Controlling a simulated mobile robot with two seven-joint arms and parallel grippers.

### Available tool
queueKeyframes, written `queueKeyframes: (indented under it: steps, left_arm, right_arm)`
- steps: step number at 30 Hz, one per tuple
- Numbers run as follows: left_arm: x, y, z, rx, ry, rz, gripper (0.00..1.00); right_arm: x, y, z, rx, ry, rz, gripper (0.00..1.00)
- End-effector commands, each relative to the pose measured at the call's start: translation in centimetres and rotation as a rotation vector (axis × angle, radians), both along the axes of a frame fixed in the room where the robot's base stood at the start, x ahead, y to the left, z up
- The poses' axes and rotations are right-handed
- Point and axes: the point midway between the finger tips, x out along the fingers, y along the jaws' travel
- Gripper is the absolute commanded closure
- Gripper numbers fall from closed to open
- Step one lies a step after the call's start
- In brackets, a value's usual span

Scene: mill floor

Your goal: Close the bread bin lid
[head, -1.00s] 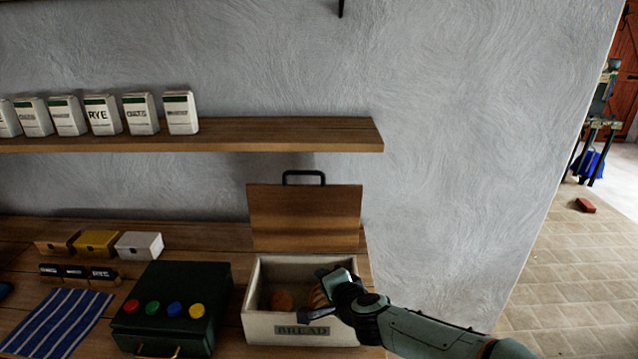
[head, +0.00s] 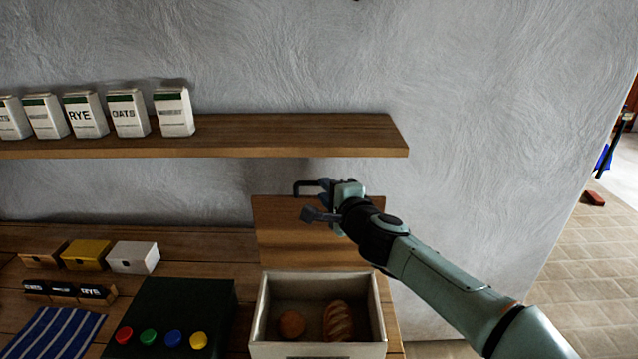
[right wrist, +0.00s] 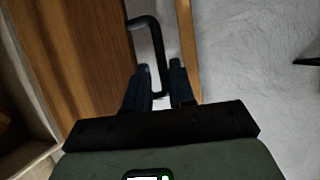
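The bread bin (head: 318,349) is a cream box at the bottom of the head view, with a round roll (head: 292,324) and a scored loaf (head: 338,322) inside. Its brown wooden lid (head: 290,240) stands open and upright at the back. The black handle (head: 300,184) is on the lid's top edge and partly hidden by my right gripper (head: 315,201). In the right wrist view, my right gripper (right wrist: 160,85) has its fingers apart, with part of the handle (right wrist: 158,50) between them. I cannot tell whether they touch it. My left gripper is out of view.
A wooden shelf (head: 290,135) with several white packets runs above the lid. A dark green case (head: 190,300) with coloured knobs stands left of the bin. Small boxes and a striped cloth (head: 50,335) lie further left. Open floor is at right.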

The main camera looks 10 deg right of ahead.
Motion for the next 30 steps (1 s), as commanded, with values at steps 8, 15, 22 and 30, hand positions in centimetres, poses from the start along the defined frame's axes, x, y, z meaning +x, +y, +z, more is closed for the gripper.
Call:
queueKeyframes:
  steps: [8, 15, 22, 30]
  left_arm:
    - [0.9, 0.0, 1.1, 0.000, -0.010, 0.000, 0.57]
    - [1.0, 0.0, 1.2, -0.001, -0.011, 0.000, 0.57]
    - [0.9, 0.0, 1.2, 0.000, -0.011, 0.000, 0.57]
    - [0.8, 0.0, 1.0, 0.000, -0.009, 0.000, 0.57]
  right_arm:
    - [4.1, 0.8, -0.6, -0.001, 0.000, -0.001, 0.76]
    - [4.9, 1.0, -0.8, -0.002, -0.001, 0.000, 0.76]
    - [4.9, 1.0, -0.8, -0.001, 0.000, 0.000, 0.92]
    - [4.8, 1.0, -0.9, -0.001, -0.002, -0.001, 1.00]
